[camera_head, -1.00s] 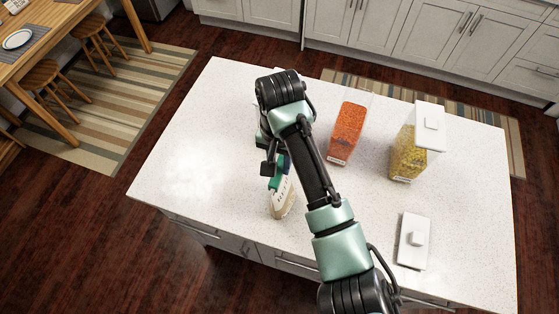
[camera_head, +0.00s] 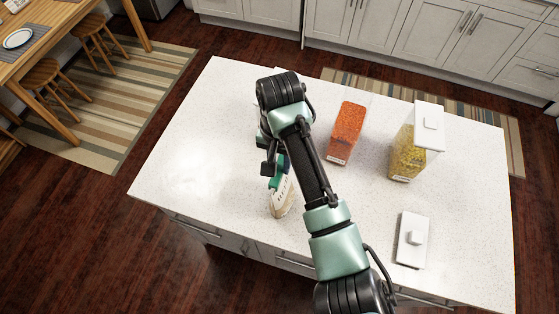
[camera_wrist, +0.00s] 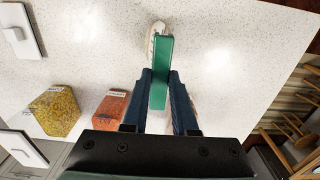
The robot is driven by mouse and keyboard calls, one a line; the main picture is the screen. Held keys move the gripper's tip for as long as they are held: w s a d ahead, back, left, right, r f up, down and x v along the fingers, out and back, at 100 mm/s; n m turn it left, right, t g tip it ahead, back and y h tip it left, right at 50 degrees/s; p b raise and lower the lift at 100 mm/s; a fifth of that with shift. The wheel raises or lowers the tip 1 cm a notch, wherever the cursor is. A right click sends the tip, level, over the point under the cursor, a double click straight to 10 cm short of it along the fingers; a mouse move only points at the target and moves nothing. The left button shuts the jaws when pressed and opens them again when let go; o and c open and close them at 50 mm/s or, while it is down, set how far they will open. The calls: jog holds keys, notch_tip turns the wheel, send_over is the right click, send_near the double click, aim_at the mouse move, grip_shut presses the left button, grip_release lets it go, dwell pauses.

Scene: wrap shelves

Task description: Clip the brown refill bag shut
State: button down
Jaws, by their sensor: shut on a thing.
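The refill bag (camera_head: 282,201), tan and cream with dark print, stands near the front edge of the white counter, left of my arm. In the wrist view only a pale end of the bag (camera_wrist: 157,30) shows clearly past the clip. My gripper (camera_wrist: 161,78) is shut on a long green clip (camera_wrist: 160,88), which also shows in the head view (camera_head: 275,183). The clip is at the bag's top, lined up along it. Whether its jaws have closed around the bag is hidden. My arm covers much of the gripper in the head view.
An open clear container of orange food (camera_head: 346,132) and a lidded container of yellow food (camera_head: 408,153) stand right of my arm. A loose white lid (camera_head: 412,241) lies at front right. The left part of the counter (camera_head: 200,135) is clear.

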jog(key=shift+f, duration=1.05)
dwell(0.4)
jog(key=shift+c, duration=0.3)
grip_release()
dwell(0.4)
notch_tip(320, 180, up, 5)
jog(key=p, duration=0.4)
jog(key=shift+f+p, duration=0.1)
jog(key=shift+p, duration=0.25)
jog(key=shift+r, duration=1.1)
